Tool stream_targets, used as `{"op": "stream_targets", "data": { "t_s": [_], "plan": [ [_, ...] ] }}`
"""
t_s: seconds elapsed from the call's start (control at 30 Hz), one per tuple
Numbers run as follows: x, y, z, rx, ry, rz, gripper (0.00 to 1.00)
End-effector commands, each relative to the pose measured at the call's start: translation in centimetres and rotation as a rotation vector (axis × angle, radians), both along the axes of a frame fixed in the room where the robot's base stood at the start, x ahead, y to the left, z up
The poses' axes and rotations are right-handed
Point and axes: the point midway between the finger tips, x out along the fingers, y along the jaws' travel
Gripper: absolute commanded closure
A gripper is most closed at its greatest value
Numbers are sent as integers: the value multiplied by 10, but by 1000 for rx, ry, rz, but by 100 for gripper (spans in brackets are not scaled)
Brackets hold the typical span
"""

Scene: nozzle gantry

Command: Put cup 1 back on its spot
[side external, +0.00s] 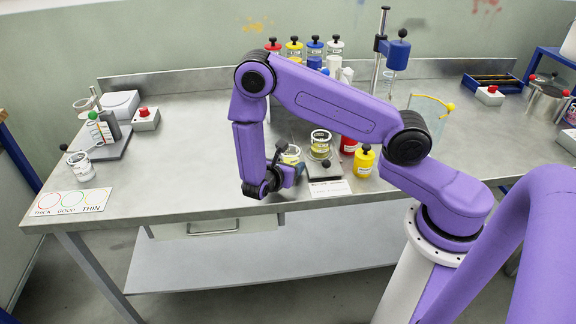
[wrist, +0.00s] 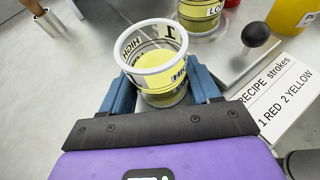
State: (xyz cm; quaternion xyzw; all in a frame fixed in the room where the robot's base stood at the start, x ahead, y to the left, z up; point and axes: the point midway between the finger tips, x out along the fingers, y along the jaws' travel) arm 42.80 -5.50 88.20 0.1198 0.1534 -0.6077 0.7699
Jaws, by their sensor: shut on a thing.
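Cup 1 (wrist: 150,58) is a clear cup with a white rim, a "1" and "HIGH" marks, and yellow contents. My gripper (wrist: 161,92) is shut on it, with blue fingers on both sides of the cup. In the side external view, cup 1 (side external: 291,154) shows at my gripper (side external: 288,172), partly hidden by my arm, left of a metal stand. I cannot tell whether its base touches the table. Its spot cannot be made out.
A similar yellow cup (side external: 320,142) stands on the metal stand (side external: 325,170), whose black-knobbed lever (wrist: 257,33) is close by. A recipe card (side external: 330,188), yellow bottle (side external: 363,163) and red bottle (side external: 348,146) are to the right.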

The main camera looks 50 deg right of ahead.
Motion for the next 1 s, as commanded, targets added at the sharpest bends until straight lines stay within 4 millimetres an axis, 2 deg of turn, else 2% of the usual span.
{"op": "stream_targets", "data": {
  "t_s": [0.4, 0.43, 0.47, 0.83, 1.0],
  "plan": [
    [0, 0, -4, 0, 0, 0, 68],
    [0, 0, -4, 1, -1, 1, 32],
    [0, 0, -4, 1, -1, 1, 28],
    [0, 0, -1, 1, -2, 0, 28],
    [-4, 21, 7, 2, -3, 4, 28]
  ]
}}
